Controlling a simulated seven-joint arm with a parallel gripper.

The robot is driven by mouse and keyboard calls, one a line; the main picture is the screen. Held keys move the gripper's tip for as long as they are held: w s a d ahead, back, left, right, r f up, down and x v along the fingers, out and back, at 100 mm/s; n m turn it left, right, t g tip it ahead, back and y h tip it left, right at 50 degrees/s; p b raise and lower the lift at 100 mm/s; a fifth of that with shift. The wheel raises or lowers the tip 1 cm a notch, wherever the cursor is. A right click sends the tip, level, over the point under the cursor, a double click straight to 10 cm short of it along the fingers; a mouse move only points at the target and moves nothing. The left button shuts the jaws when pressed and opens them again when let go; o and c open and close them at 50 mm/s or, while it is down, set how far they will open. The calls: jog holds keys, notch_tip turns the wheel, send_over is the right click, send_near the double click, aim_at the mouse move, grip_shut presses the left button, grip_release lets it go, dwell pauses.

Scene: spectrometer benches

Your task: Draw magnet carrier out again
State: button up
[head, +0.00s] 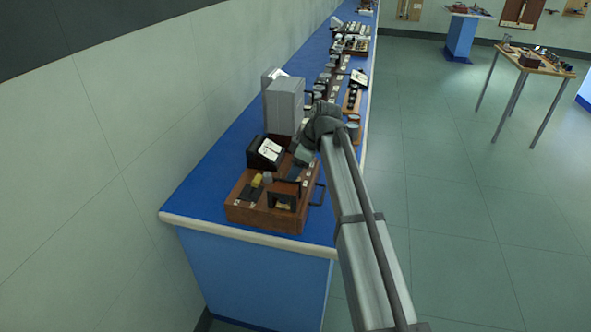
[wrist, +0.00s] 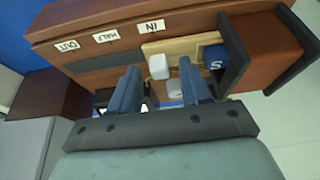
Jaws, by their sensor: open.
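The magnet carrier (wrist: 183,47) is a pale wooden slide with a blue block marked S (wrist: 212,57) and a whitish knob (wrist: 158,66). In the wrist view it sits by the IN label (wrist: 151,27) of a brown wooden base (wrist: 75,25), which also has HALF and OUT labels to the left. My gripper (wrist: 160,67) is open, its two blue-grey fingers apart, with the knob between the fingertips in the picture. Contact cannot be told. In the head view my gripper (head: 294,172) is over the wooden apparatus (head: 240,214); the carrier cannot be made out there.
A black meter box (head: 255,153) and tall grey boxes (head: 284,108) stand behind the apparatus on the blue bench (head: 196,190). More instruments line the bench farther back. A dark handle (head: 318,193) sticks out at the apparatus's right side. Open floor lies to the right.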

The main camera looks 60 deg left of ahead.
jog(key=shift+c, duration=0.2)
grip_shut()
dwell(0.4)
